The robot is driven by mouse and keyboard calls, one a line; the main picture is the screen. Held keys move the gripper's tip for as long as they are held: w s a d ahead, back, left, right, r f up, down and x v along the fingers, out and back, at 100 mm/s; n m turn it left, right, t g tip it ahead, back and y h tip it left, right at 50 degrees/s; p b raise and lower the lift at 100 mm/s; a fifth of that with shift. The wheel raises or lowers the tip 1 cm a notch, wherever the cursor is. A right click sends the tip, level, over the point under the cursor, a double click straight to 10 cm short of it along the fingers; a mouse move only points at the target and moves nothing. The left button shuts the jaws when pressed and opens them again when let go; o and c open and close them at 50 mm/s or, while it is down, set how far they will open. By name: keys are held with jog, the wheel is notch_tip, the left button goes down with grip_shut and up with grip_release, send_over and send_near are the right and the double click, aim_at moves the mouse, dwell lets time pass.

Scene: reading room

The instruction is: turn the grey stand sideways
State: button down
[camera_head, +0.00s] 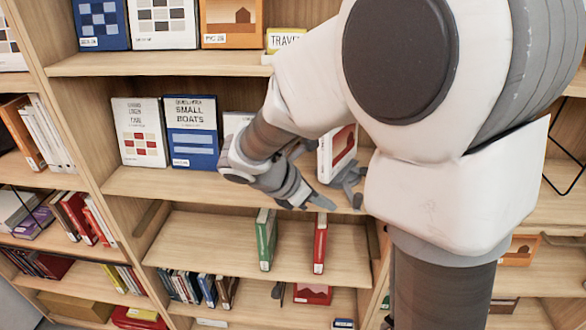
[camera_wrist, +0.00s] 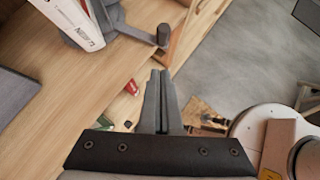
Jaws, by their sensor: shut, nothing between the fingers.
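The grey stand (camera_head: 349,180) is on the middle shelf, right of my gripper, with a white book with a red picture (camera_head: 338,154) upright at it. In the wrist view the stand (camera_wrist: 133,32) shows at the top, with an arm ending in a dark knob, and the book (camera_wrist: 72,20) leans beside it. My gripper (camera_head: 325,203) is at the shelf's front edge, left of the stand. In the wrist view its fingers (camera_wrist: 160,73) are together and empty, a little short of the knob, with no clear contact. My arm hides part of the stand and book.
The shelf (camera_head: 160,184) also holds a white book (camera_head: 138,132) and a blue book (camera_head: 191,132) at left, and one partly hidden behind my wrist. Below stand a green book (camera_head: 266,238) and a red book (camera_head: 320,243). Open floor (camera_wrist: 240,60) shows beyond the shelf.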

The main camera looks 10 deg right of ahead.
aim_at(354, 202)
jog(key=shift+w+d+f, duration=0.1)
jog(key=shift+w+d, duration=0.1)
jog(key=shift+d, duration=0.55)
jog(key=shift+w+d+f, duration=0.15)
jog(key=shift+w+d, duration=0.05)
jog(key=shift+d, duration=0.6)
jog(key=shift+w+d+f, duration=0.1)
jog(key=shift+w+d, duration=0.1)
jog(key=shift+d, duration=0.55)
jog(key=shift+d+p, duration=0.2)
jog(key=shift+p, duration=0.15)
